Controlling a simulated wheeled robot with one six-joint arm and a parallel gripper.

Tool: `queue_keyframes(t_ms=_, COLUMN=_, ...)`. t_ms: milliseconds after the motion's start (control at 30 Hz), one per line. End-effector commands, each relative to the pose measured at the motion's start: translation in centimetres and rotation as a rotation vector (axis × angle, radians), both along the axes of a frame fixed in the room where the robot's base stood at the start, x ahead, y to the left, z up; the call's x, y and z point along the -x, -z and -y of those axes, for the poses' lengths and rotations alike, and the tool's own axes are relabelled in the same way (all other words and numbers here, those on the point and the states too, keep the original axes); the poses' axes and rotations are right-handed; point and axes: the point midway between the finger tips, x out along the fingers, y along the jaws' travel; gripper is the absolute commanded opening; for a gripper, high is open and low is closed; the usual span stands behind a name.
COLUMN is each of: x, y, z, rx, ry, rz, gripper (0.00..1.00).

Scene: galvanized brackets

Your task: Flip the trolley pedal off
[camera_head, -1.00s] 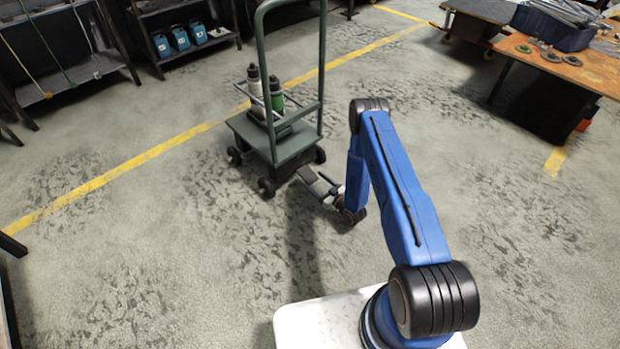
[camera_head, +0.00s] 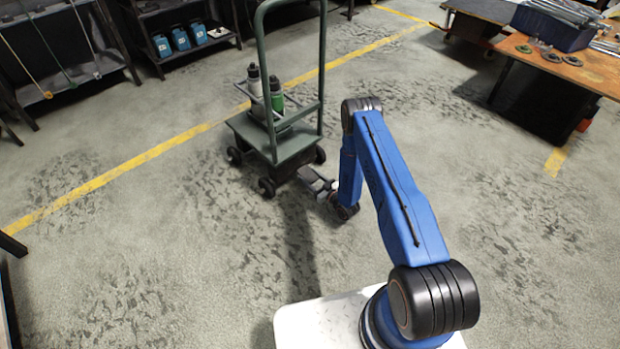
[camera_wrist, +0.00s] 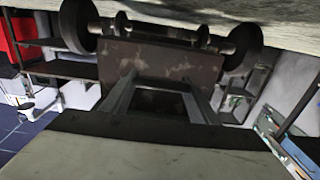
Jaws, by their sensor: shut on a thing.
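The grey-green trolley (camera_head: 296,145) stands on the floor with its tall handle upright. Its pedal (camera_head: 308,173) sticks out low on the side facing me. In the wrist view the pedal (camera_wrist: 148,62) shows as a worn brown-grey plate in front of the trolley's wheels. My gripper (camera_head: 321,184) is at the pedal's near end, low over the floor. In the wrist view my gripper (camera_wrist: 160,97) has its two fingers reaching to the plate, and it is shut on the pedal. The exact contact is dark and partly hidden.
Green and white bottles (camera_head: 277,97) stand on the trolley deck. A shelf with blue containers (camera_head: 180,40) is at the back left. A workbench (camera_head: 560,65) is at the right. The floor around the trolley is clear, crossed by a yellow line (camera_head: 130,165).

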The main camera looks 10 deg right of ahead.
Motion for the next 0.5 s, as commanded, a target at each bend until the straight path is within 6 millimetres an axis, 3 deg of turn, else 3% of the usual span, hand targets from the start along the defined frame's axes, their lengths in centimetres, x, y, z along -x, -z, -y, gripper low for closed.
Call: queue_keyframes(t_ms=500, x=0.2, y=-1.5, z=0.1, rx=0.094, ry=-0.002, rz=-0.158, gripper=0.14)
